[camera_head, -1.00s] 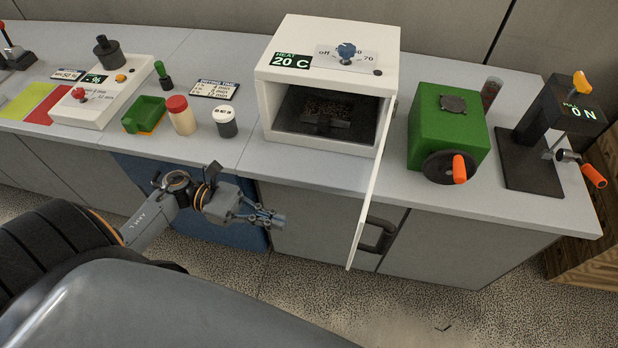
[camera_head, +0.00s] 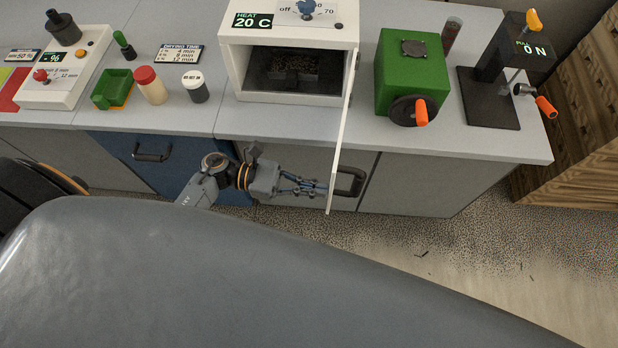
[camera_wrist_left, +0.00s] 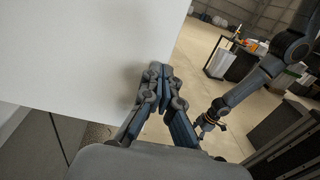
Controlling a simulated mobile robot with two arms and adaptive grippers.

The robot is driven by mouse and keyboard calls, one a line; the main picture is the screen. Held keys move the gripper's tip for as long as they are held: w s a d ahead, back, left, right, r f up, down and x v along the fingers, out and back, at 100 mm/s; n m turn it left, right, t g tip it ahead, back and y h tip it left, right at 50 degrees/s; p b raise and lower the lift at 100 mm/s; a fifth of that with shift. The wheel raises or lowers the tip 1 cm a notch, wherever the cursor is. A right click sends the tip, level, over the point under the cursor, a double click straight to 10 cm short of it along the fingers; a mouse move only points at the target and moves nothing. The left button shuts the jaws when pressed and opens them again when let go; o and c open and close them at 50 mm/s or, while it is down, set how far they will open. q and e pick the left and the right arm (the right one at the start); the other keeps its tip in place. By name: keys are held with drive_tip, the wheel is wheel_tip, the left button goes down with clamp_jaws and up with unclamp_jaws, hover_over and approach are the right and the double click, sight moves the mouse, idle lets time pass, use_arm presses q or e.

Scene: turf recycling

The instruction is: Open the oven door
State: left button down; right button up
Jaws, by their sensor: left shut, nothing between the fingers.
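The white oven (camera_head: 340,36) stands on the counter, its display reading 20 C. Its door (camera_head: 341,130) stands open, hinged at the right and seen nearly edge-on, projecting past the counter's front edge. Inside is a dark tray holding brown bits (camera_head: 293,65). My left gripper (camera_head: 325,188) is shut and empty, its fingertips at the inner left side of the door near its outer end. In the left wrist view the shut fingers (camera_wrist_left: 158,72) overlap the white door panel (camera_wrist_left: 85,60); contact cannot be told. My right gripper (camera_wrist_left: 207,122) shows small there, its jaws unclear.
A green box with an orange-handled crank (camera_head: 412,75) stands right of the door, and a black press (camera_head: 495,80) stands farther right. Jars, a green tray (camera_head: 113,88) and a white control box (camera_head: 65,80) are left. Cabinet handles protrude below the counter.

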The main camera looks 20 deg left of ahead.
sight(356, 196)
use_arm(q)
drive_tip(key=d, duration=0.2)
drive_tip(key=w+d+n+t+b, duration=0.1)
drive_tip(key=d, duration=0.2)
drive_tip(key=d+t+b, duration=0.1)
drive_tip(key=d, duration=0.2)
drive_tip(key=shift+w+y, duration=0.15)
drive_tip(key=shift+y, duration=0.15)
drive_tip(key=shift+w+d, duration=0.15)
drive_tip(key=shift+d, duration=0.2)
drive_tip(key=shift+n, duration=0.3)
drive_tip(key=shift+a, duration=0.1)
